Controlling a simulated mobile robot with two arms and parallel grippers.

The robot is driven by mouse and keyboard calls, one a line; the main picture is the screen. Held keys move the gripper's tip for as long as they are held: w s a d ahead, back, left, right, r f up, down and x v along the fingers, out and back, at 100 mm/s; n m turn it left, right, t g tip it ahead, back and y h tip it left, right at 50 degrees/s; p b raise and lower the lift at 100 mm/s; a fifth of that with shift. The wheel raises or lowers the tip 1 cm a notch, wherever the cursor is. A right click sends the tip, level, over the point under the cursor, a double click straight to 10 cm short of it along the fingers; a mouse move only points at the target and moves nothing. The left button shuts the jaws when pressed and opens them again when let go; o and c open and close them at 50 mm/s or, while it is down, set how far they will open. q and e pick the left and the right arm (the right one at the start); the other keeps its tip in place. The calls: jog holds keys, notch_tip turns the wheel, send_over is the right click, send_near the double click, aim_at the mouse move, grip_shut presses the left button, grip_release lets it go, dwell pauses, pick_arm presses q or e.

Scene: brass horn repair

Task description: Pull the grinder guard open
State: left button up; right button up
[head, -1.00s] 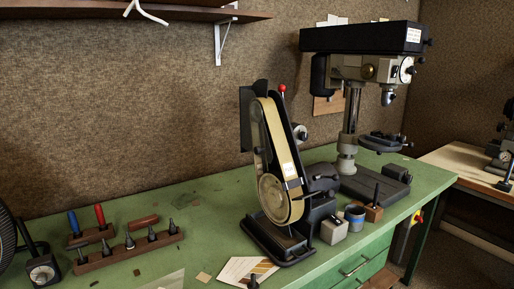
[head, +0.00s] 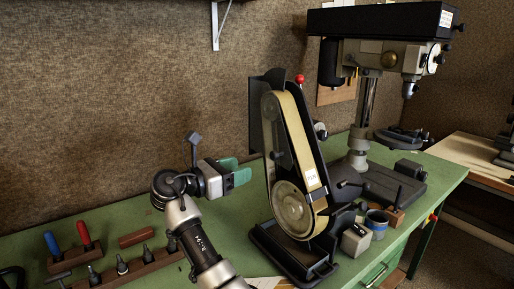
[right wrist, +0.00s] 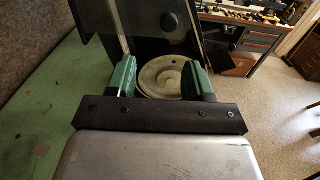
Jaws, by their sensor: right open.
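The belt grinder (head: 297,170) stands upright on the green bench, with a tan belt, a round pale wheel low down and a red knob (head: 300,78) on top. Dark plates (head: 262,92) run along its left and back side; I cannot tell for sure which part is the guard. My right gripper (head: 237,172) is open and empty, just left of the grinder and apart from it, its green fingertips pointing at it. In the right wrist view the open fingers (right wrist: 160,80) frame the round wheel (right wrist: 168,72) beyond them. My left gripper is not in view.
A drill press (head: 365,150) stands behind right of the grinder. A blue-rimmed cup (head: 376,222) and small blocks sit at its right foot. A wooden tool rack (head: 124,268) lies at the front left. The green bench (head: 225,215) is mostly clear around my right arm.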

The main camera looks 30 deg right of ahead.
aim_at(272, 155)
jog(key=d, duration=0.1)
jog(key=d+r+p, duration=0.1)
jog(key=d, duration=0.1)
jog(key=s+d+r, duration=0.1)
jog(key=d, duration=0.1)
jog(key=shift+s+d+p, duration=0.1)
jog(key=shift+d+p, duration=0.1)
jog(key=shift+p, duration=0.1)
jog(key=d, duration=0.3)
jog(key=shift+w+f+p, duration=0.2)
jog(key=shift+w+p, duration=0.15)
jog(key=shift+w, duration=0.05)
jog(key=shift+d, duration=1.1)
jog(key=shift+w, duration=0.1)
jog(key=shift+c, duration=0.6)
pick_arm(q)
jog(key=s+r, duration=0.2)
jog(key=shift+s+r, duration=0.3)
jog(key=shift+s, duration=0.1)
pick_arm(e)
grip_shut()
